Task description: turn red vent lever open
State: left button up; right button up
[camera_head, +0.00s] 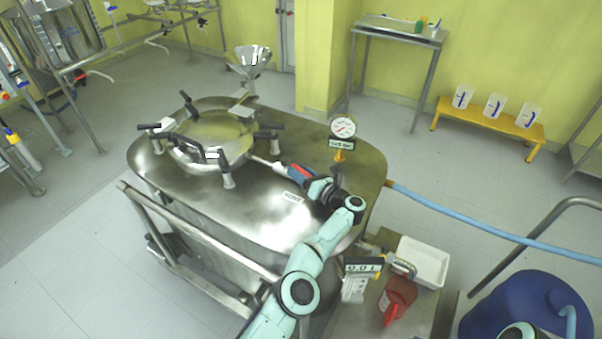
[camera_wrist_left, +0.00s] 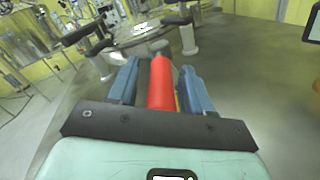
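The red vent lever (camera_head: 279,165) is on top of the steel reactor (camera_head: 265,212), beside the round manway lid (camera_head: 218,135). In the left wrist view the red lever grip (camera_wrist_left: 160,84) points away from me between two blue fingers. My left gripper (camera_head: 296,171) has its fingers on either side of the lever. Narrow gaps seem to show between lever and fingers (camera_wrist_left: 160,75), so it looks open around the lever. The lever's far end and pivot are partly hidden by the fingers and the lid's clamps. My right gripper is out of view.
A pressure gauge (camera_head: 343,127) stands on the reactor just right of my left gripper. Black-handled clamps (camera_head: 226,170) ring the lid. A blue hose (camera_head: 480,224) runs to the right. A red jug (camera_head: 399,296) and white tray (camera_head: 424,261) are below right.

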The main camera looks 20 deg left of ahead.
aim_at(301, 170)
pick_arm(q)
jog(key=shift+w+d+r, duration=0.1)
jog(key=shift+r, duration=0.3)
notch_tip(301, 170, up, 6)
jog(key=shift+f+b, duration=0.15)
jog(key=shift+b, duration=0.5)
notch_tip(301, 170, up, 14)
jog(key=p, duration=0.3)
jog(key=shift+f, duration=0.25)
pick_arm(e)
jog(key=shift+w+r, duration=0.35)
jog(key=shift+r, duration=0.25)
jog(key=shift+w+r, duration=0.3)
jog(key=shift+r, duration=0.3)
